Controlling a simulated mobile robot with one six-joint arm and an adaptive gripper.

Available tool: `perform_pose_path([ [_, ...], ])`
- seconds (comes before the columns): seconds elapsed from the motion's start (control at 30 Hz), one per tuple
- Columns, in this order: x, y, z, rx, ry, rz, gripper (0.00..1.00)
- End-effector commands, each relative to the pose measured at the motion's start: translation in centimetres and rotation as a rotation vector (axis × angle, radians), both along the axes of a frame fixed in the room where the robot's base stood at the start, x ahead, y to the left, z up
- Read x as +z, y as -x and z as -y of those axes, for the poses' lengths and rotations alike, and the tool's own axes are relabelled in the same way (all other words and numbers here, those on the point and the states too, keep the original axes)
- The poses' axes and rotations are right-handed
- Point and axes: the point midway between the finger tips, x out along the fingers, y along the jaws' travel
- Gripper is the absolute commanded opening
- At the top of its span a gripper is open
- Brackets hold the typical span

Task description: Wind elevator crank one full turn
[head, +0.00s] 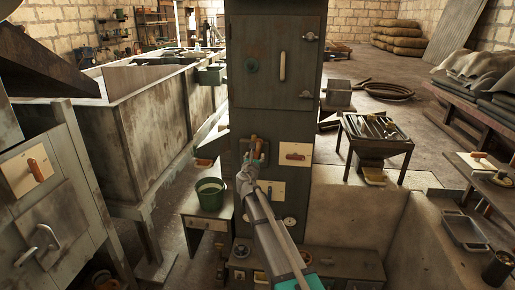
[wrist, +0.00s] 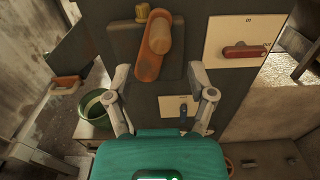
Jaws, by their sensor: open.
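The elevator crank (head: 254,145) is on the front of the tall dark elevator column (head: 275,30). In the wrist view the crank (wrist: 151,62) is an orange arm with a tan wooden grip (wrist: 161,38) toward its upper end. It stands nearly upright, leaning slightly right, against a dark square plate (wrist: 119,42). My gripper (head: 251,168) is just below and in front of the crank in the head view. In the wrist view my gripper (wrist: 159,82) is open, its fingers spread wide either side of the crank's lower end, with nothing held. The gap in depth is hard to judge.
A white panel with a red handle (wrist: 246,51) is right of the crank. A smaller white card with a blue lever (wrist: 183,113) is below it. A green bucket (head: 209,195) stands on a small table at left.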

Motion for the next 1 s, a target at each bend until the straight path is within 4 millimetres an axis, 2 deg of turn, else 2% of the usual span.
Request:
perform_pose_path([
  [0.03,0.0,-1.2,0.0,-0.001,0.000,0.000,0.71],
  [0.2,0.0,-3.8,0.5,-0.001,0.000,0.000,0.71],
  [0.5,0.0,-7.3,1.0,0.000,0.000,0.000,0.71],
  [0.7,0.0,-8.2,1.2,0.000,0.000,0.000,0.71],
  [1.0,0.0,-8.2,1.3,0.000,0.000,0.000,0.71],
])
